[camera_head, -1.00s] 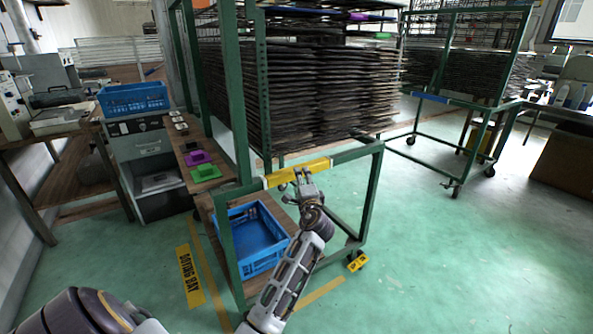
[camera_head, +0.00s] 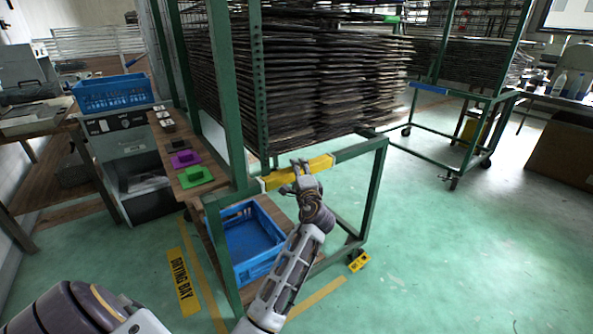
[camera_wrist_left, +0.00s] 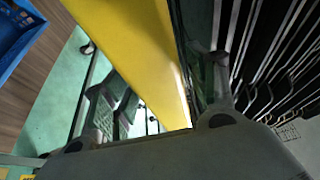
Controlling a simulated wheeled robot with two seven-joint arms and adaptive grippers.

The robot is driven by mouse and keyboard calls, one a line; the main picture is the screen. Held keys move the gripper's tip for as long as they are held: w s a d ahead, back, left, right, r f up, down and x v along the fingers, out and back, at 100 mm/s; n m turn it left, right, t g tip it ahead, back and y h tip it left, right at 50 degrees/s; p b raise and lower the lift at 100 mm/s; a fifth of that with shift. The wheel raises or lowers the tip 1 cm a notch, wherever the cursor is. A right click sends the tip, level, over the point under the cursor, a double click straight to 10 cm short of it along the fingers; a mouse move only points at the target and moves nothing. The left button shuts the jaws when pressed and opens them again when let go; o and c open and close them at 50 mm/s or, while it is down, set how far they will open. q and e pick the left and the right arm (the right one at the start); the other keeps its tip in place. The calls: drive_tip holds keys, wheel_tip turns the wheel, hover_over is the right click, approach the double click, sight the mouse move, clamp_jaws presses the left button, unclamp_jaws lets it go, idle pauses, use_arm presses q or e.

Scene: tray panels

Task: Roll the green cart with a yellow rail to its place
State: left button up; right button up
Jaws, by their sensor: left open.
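The green cart (camera_head: 374,200) stands in front of me, its racks stacked with many dark trays. Its yellow rail (camera_head: 318,165) runs across the near side at about mid height. My left gripper (camera_head: 303,169) is at the rail in the head view. In the left wrist view the yellow rail (camera_wrist_left: 135,45) passes between the two open fingers of my left gripper (camera_wrist_left: 163,92). Whether either finger touches the rail I cannot tell. The floor place marking "DRYING BAY" (camera_head: 182,280) lies left of the cart. My right gripper is not seen.
A blue crate (camera_head: 246,243) sits on the cart's low shelf. A yellow wheel block (camera_head: 359,260) is on the floor by its near right wheel. A second green cart (camera_head: 462,110) stands behind right.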

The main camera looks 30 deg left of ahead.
use_arm(q)
drive_tip(key=shift+w+a, duration=0.15)
clamp_jaws()
idle(0.5)
